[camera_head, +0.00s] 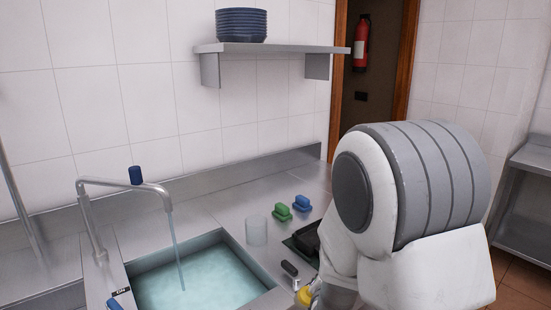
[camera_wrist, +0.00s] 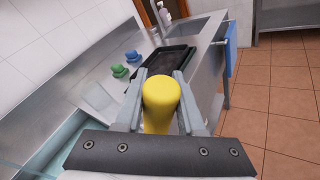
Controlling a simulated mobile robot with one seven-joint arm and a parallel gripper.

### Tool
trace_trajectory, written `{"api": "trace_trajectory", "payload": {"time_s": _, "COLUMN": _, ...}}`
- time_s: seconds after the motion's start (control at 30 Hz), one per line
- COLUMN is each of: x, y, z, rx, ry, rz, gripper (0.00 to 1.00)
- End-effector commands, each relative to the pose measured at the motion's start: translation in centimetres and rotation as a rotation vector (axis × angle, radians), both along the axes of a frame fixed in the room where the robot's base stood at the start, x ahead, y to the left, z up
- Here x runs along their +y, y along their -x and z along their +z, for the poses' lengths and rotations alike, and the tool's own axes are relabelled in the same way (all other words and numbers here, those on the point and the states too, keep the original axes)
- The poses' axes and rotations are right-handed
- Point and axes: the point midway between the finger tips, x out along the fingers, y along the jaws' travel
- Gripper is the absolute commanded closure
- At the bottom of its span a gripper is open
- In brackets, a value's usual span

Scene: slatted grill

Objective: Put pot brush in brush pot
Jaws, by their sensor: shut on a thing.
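My gripper (camera_wrist: 161,82) is shut on a yellow, rounded piece, apparently the handle of the pot brush (camera_wrist: 160,108). The rest of the brush is hidden. In the head view, a bit of yellow (camera_head: 304,295) shows at the bottom edge, beside my arm, right of the sink. A clear, empty-looking cylinder, apparently the brush pot (camera_head: 257,231), stands on the counter by the sink's back right corner. It shows faintly in the wrist view (camera_wrist: 99,97), left of my gripper. My gripper is apart from it, nearer the front.
The sink (camera_head: 200,275) holds water under a running tap (camera_head: 125,183). A black tray (camera_wrist: 168,59) lies beyond my gripper. A shelf (camera_head: 270,48) with dark plates (camera_head: 241,25) hangs above.

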Motion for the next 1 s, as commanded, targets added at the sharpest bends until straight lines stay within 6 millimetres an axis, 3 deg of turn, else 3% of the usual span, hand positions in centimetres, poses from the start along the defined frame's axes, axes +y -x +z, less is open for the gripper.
{"api": "trace_trajectory", "payload": {"time_s": 0.1, "x": 0.0, "y": 0.0, "z": 1.7, "rx": -0.004, "ry": -0.001, "rz": -0.001, "gripper": 1.0}}
{"api": "trace_trajectory", "payload": {"time_s": 0.4, "x": 0.0, "y": 0.0, "z": 4.4, "rx": -0.002, "ry": 0.0, "rz": -0.001, "gripper": 1.0}}
{"api": "trace_trajectory", "payload": {"time_s": 0.77, "x": 0.0, "y": 0.0, "z": 4.2, "rx": -0.001, "ry": 0.0, "rz": 0.0, "gripper": 1.0}}
{"api": "trace_trajectory", "payload": {"time_s": 1.0, "x": 0.0, "y": 0.0, "z": 2.6, "rx": 0.0, "ry": 0.0, "rz": 0.0, "gripper": 1.0}}
